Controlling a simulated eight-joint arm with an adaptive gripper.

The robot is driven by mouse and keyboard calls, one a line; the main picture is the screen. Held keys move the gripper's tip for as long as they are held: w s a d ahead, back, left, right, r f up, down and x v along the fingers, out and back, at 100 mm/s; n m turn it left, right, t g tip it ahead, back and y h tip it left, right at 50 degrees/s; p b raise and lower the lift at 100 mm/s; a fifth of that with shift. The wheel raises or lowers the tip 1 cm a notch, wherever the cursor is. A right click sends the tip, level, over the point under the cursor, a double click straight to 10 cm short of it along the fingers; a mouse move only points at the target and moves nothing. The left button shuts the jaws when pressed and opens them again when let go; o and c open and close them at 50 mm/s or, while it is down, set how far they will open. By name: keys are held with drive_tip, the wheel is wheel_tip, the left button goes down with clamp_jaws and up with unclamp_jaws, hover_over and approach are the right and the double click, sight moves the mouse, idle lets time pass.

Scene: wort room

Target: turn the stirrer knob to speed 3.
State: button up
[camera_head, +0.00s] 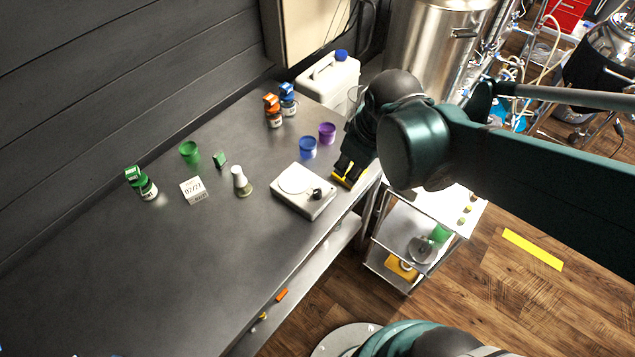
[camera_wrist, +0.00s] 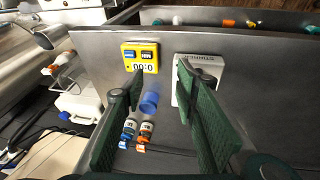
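The stirrer (camera_head: 290,200) is a flat white box with a pale round plate, on the metal bench near its front edge. Its small black knob (camera_head: 317,193) is on the side of the box towards my gripper. In the wrist view the stirrer (camera_wrist: 207,64) is partly covered by one finger, and its knob cannot be made out. My gripper (camera_wrist: 160,69) is open and empty, with its two dark green fingers well apart. In the head view it is right of the stirrer, above the yellow timer, apart from the knob.
The yellow timer (camera_wrist: 140,57) is close by the stirrer. A blue cup (camera_head: 308,148) and a purple cup (camera_head: 327,130) stand behind. A flask (camera_head: 240,180) stands left of the stirrer. A cart (camera_head: 411,211) is beside the bench. The bench's near left is clear.

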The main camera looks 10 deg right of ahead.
drive_tip(key=a+n+g+p, duration=0.1)
drive_tip(key=a+n+p, duration=0.1)
drive_tip(key=a, duration=0.1)
drive_tip(key=n+g+p, duration=0.3)
drive_tip(key=n+p, duration=0.4)
hover_over(318, 192)
drive_tip(key=shift+f+h, duration=0.3)
drive_tip(key=shift+f, duration=0.65)
drive_tip(key=shift+f, duration=0.15)
drive_tip(key=shift+f+b, duration=0.4)
drive_tip(key=shift+f, duration=3.3)
drive_tip(key=c, duration=0.9)
